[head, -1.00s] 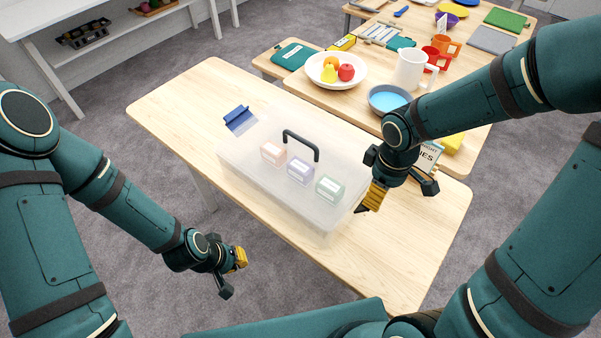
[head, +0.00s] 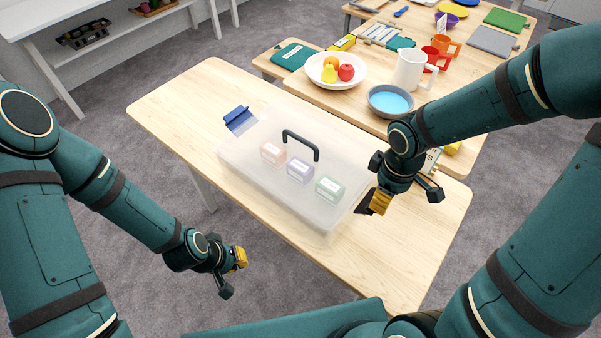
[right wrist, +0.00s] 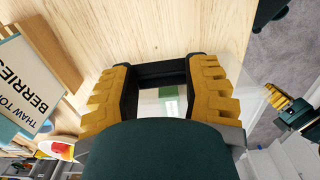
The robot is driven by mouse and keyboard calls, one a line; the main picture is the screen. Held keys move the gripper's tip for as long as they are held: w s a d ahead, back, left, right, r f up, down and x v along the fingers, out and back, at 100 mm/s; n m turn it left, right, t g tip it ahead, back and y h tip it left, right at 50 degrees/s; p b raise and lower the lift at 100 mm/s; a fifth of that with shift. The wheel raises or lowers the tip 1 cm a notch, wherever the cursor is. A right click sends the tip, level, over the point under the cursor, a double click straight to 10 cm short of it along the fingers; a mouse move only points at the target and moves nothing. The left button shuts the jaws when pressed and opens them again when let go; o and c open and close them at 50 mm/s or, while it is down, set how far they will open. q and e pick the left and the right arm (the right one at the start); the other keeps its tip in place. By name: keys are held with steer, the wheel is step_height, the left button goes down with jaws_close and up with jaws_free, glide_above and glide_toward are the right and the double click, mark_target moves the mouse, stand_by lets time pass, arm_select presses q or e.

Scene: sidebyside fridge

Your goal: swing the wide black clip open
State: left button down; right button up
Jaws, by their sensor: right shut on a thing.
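A translucent lidded box (head: 250,165) with a black handle (head: 301,143) stands on the wooden table. The wide black clip (head: 364,203) is at its right end, partly hidden by my right gripper (head: 381,201). In the right wrist view the black clip (right wrist: 163,72) spans between the yellow fingers of my right gripper (right wrist: 165,90), which is shut on its sides. In the head view the clip tilts outward from the box wall. A blue clip (head: 239,119) sticks out at the box's left end. My left gripper (head: 238,260) hangs off the table's front edge, away from the box; its finger gap is unclear.
Three small cartons show inside the box. Bare tabletop (head: 410,255) lies right of the box.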

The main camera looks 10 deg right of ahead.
steer(key=o, duration=0.9)
steer(key=shift+w, duration=0.15)
step_height(320, 180, up, 7)
steer(key=p, duration=0.6)
